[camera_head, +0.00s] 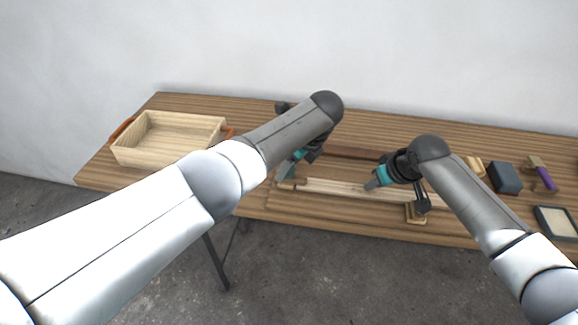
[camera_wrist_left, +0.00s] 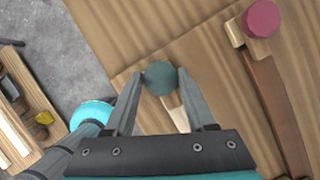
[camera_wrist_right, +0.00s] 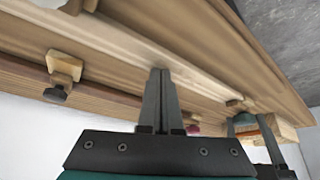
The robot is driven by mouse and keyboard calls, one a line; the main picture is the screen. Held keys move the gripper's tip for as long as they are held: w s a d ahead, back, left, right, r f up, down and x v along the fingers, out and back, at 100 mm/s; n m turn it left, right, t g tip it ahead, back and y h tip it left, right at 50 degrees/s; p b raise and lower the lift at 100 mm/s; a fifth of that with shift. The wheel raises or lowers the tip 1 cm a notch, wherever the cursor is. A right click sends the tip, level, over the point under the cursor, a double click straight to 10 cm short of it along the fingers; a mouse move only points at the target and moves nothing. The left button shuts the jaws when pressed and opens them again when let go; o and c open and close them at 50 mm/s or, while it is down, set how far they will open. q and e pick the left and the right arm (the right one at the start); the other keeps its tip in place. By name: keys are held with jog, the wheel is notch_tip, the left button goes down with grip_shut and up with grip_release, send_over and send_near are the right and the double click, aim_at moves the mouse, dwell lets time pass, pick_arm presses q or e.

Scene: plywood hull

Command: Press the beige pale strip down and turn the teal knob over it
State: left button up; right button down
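The teal knob (camera_wrist_left: 160,77) shows in the left wrist view between the fingertips of my left gripper (camera_wrist_left: 160,74), which is open around it with small gaps. The pale strip (camera_wrist_left: 177,112) runs out from beneath the knob. In the head view my left gripper (camera_head: 286,172) is at the left end of the pale strip (camera_head: 335,190). My right gripper (camera_head: 370,186) is shut, tips down at the strip's middle. In the right wrist view its fingertips (camera_wrist_right: 161,72) overlap the pale strip (camera_wrist_right: 110,45); firm contact cannot be told.
A crimson knob (camera_wrist_left: 262,18) on a block stands beside a red-brown strip (camera_wrist_left: 272,95). Another dark knob (camera_wrist_right: 55,95) shows in the right wrist view. A wooden tray (camera_head: 118,155) is at the left. A dark box (camera_head: 505,178) and purple-handled tool (camera_head: 546,179) lie at the right.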

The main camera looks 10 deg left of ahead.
pick_arm(q)
jog(key=o, duration=0.5)
jog(key=shift+c, duration=0.2)
pick_arm(e)
jog(key=shift+f, duration=0.15)
pick_arm(q)
jog(key=shift+r, duration=3.5)
pick_arm(e)
jog(key=shift+s, duration=0.1)
pick_arm(q)
jog(key=shift+r, duration=0.1)
notch_tip(320, 180, up, 8)
jog(key=p, duration=0.8)
pick_arm(e)
notch_tip(320, 180, up, 7)
pick_arm(q)
notch_tip(320, 180, up, 5)
jog(key=p, duration=0.5)
jog(key=shift+r+p, duration=0.2)
jog(key=shift+p, duration=0.1)
pick_arm(e)
notch_tip(320, 180, up, 5)
jog(key=shift+r, duration=0.1)
